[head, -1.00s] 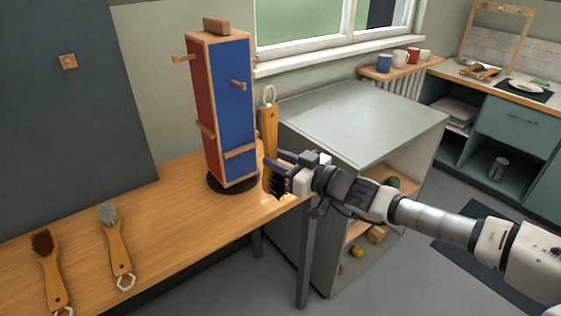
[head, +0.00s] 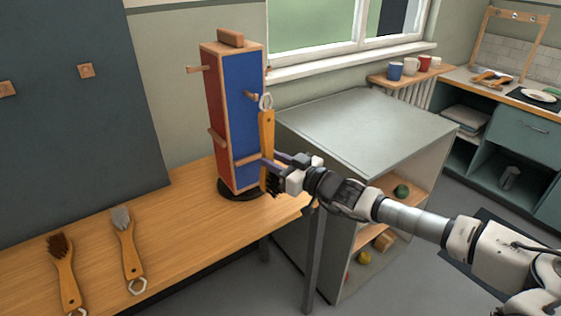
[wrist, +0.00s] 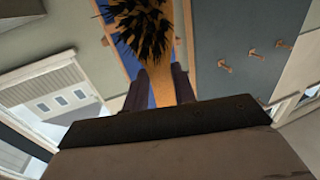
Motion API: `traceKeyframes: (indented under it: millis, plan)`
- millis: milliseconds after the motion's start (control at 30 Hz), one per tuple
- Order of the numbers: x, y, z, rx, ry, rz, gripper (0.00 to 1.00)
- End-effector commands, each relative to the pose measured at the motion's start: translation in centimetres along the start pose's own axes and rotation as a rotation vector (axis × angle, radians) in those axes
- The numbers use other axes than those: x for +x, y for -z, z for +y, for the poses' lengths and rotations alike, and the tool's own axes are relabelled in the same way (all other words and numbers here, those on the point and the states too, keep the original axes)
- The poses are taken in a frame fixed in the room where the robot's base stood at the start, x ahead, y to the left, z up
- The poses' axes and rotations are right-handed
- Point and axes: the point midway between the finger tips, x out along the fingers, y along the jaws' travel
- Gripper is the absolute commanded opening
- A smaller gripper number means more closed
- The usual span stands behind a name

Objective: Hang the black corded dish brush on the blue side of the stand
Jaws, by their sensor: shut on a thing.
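My gripper (head: 275,171) is shut on the black-bristled dish brush (head: 266,135), which has a wooden handle and a pale cord loop (head: 266,101) at its top. The brush is upright with its bristles low, in front of the right part of the stand's blue side (head: 238,110). The loop is close to the blue side's upper peg (head: 250,95); I cannot tell whether it is around it. In the wrist view the black bristles (wrist: 145,30) and handle show between my fingers. The stand (head: 215,140) also has a red side with pegs and a round black base.
A brown-bristled brush (head: 67,275) and a grey-bristled brush (head: 129,250) lie on the wooden table (head: 180,215) at the left. A grey cabinet (head: 365,130) stands right of the table. Wooden pegs (head: 86,71) are on the dark wall panel.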

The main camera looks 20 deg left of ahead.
Motion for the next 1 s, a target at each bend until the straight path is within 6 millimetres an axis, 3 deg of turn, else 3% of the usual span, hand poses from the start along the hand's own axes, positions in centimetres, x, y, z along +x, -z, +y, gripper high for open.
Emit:
traceKeyframes:
  millis: [700, 1000]
  plan:
    - [4.9, -0.4, 1.3, 0.002, 0.0, 0.0, 0.03]
    - [5.6, -1.2, 1.5, -0.001, 0.0, 0.0, 0.03]
